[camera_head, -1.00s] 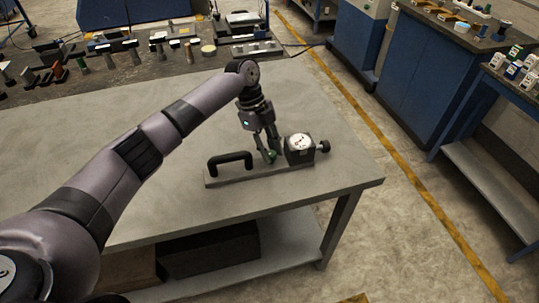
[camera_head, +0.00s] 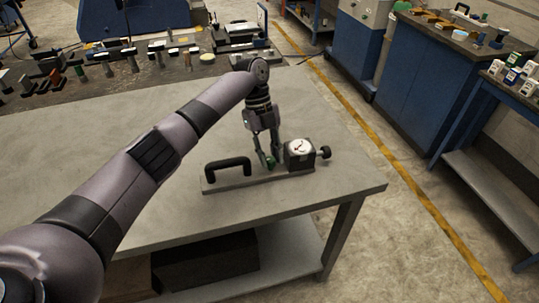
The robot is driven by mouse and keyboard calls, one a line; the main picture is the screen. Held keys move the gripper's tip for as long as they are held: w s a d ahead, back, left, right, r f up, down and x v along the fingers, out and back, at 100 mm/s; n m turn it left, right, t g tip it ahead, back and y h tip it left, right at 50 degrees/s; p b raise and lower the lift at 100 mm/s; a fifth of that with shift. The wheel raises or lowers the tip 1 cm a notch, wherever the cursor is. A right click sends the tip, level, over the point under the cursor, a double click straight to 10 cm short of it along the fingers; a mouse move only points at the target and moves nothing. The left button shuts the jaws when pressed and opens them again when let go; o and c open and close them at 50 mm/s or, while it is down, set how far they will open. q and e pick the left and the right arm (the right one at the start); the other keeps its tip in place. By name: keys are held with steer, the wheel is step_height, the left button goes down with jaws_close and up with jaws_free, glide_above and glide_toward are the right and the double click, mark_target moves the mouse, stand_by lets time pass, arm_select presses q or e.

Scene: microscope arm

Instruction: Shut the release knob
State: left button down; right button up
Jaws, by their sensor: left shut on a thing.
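The device (camera_head: 232,182) is a flat grey base plate on the table, with a black arch handle (camera_head: 228,164) at its left end. A black block with a round white dial (camera_head: 299,147) stands at its right end, and a black side knob (camera_head: 325,153) sticks out to the right of the block. A small green knob (camera_head: 270,164) sits low between handle and block. My left gripper (camera_head: 267,161) points down from above, shut on the green knob, its fingers partly hiding it. I cannot tell how far the knob is turned. My right gripper is not in view.
The grey table (camera_head: 130,205) is clear around the device, and its right corner is near. A dark bench behind holds several tools (camera_head: 130,60). Blue cabinets (camera_head: 437,75) stand to the right across the floor. A dark box (camera_head: 208,258) lies on the shelf below.

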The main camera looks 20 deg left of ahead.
arm_select(q)
steer(key=c, duration=1.4)
jaws_free()
steer(key=shift+o, duration=0.4)
steer(key=v, duration=1.2)
steer(key=shift+s, duration=0.1)
